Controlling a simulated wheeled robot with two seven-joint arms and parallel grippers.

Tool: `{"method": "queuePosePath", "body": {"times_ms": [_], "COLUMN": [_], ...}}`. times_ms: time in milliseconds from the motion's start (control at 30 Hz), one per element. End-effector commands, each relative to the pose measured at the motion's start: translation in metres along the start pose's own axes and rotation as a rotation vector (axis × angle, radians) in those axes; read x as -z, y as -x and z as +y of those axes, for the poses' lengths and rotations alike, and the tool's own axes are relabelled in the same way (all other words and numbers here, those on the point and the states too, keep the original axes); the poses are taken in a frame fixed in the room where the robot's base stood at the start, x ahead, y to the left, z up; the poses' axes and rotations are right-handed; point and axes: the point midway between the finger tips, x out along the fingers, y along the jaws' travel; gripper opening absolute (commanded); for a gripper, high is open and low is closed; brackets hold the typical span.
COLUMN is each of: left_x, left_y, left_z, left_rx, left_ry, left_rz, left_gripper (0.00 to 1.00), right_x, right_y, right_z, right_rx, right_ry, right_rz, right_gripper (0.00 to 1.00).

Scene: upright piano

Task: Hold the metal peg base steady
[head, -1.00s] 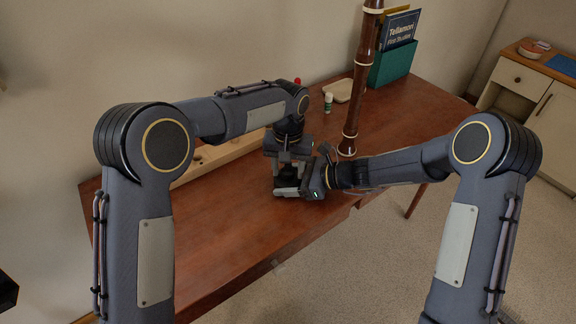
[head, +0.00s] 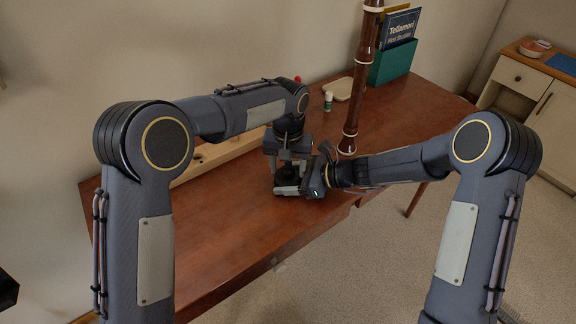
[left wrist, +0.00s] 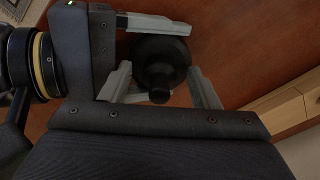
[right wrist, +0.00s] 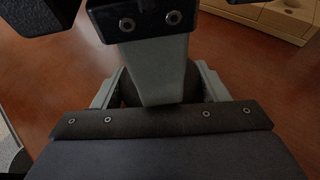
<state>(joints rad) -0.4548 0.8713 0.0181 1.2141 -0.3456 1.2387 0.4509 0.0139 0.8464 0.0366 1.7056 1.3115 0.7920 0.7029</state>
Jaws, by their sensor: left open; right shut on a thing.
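The metal peg base (head: 287,171) is a dark, rounded piece standing low over the wooden table. In the left wrist view it is a black round body (left wrist: 160,62) with a small knob. My right gripper (head: 290,190) reaches in from the right and is shut on it, low down. My left gripper (head: 289,166) points down from above. Its fingers are open, one on either side of the base's upper part. In the right wrist view a left finger hides most of the base (right wrist: 192,82); dark edges show between my right fingers (right wrist: 160,86).
A tall dark wooden wind instrument (head: 362,80) stands upright just behind my right wrist. A pale wooden block (head: 222,153) lies along the wall behind my left arm. A small bottle (head: 328,101), a cream dish (head: 345,88) and a green book box (head: 391,64) stand farther back. The table's front is clear.

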Motion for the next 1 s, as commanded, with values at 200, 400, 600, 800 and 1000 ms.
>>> {"method": "queuePosePath", "body": {"times_ms": [200,400,600,800,1000], "left_x": [0.001,0.001,0.001,0.0,0.0], "left_y": [0.027,0.071,0.105,0.119,0.12], "left_z": [0.001,0.001,0.0,0.0,0.0], "left_rx": [-0.002,-0.002,-0.001,-0.001,-0.001], "left_ry": [0.0,0.0,0.0,0.0,0.0], "left_rz": [0.005,0.006,0.004,0.001,0.001], "left_gripper": [0.56,0.56,0.56,0.56,0.56], "right_x": [0.0,0.0,0.0,0.0,0.0], "right_y": [0.0,0.0,0.0,0.0,0.0], "right_z": [0.0,0.0,0.0,0.0,0.0], "right_rx": [0.001,0.001,0.001,0.001,0.0], "right_ry": [0.0,0.0,0.0,0.0,0.0], "right_rz": [0.0,0.0,0.0,0.0,0.0], "right_gripper": [0.03,0.03,0.03,0.03,0.03]}}
